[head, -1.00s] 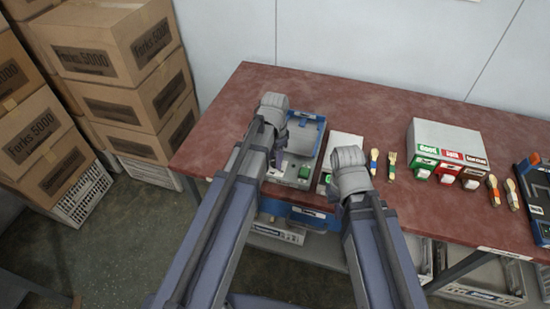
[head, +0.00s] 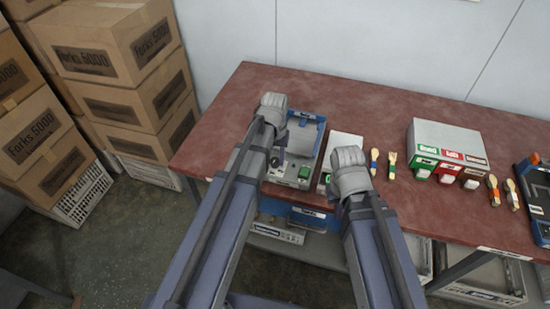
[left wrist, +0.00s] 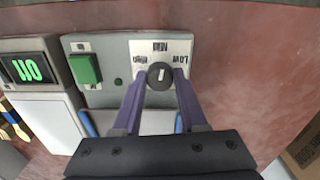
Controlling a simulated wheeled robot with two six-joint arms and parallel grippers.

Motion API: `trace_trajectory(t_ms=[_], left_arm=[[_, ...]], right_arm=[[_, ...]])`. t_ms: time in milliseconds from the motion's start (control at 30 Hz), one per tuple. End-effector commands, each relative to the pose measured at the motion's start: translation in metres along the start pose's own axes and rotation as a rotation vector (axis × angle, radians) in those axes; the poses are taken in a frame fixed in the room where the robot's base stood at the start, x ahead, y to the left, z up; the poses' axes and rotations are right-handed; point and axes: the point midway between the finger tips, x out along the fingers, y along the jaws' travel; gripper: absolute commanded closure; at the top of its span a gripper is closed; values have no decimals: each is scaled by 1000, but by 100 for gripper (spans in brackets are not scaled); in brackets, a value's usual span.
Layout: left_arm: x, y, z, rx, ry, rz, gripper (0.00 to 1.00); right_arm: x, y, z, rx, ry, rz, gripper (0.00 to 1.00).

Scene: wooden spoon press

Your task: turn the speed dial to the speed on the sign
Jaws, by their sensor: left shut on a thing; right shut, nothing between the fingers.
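The speed dial (left wrist: 160,77) is a round black knob on a grey control panel (left wrist: 110,62), seen upside down in the left wrist view. Its white mark stands about upright in the picture, in line with the middle label of the scale plate (left wrist: 159,47), which has LOW at one side and HIGH at the other. My left gripper (left wrist: 160,86) is shut on the dial, with a purple finger at each side. In the head view, my left wrist (head: 270,112) covers part of the panel. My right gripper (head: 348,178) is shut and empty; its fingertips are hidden. I cannot read a speed sign.
A green button (left wrist: 85,69) is beside the dial, and a display with green digits (left wrist: 26,67) is on the neighbouring unit. Wooden spoons (head: 391,165) and a grey dispenser (head: 440,137) are to the right. The back of the red table (head: 380,101) is clear.

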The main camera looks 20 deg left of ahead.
Motion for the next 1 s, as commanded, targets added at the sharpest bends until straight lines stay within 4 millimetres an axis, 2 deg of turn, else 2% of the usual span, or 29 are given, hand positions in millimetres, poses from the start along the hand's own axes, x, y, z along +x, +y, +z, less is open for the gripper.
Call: trace_trajectory(t_ms=[400,933,967,1000], left_arm=[[0,0,0,-152,-1,0,100],[0,0,0,-169,-1,0,100],[0,0,0,-169,-1,0,55],[0,0,0,-169,-1,0,50]], right_arm=[[0,0,0,0,0,0,100],[0,0,0,0,0,0,100],[0,0,0,0,0,0,100],[0,0,0,0,0,0,100]])
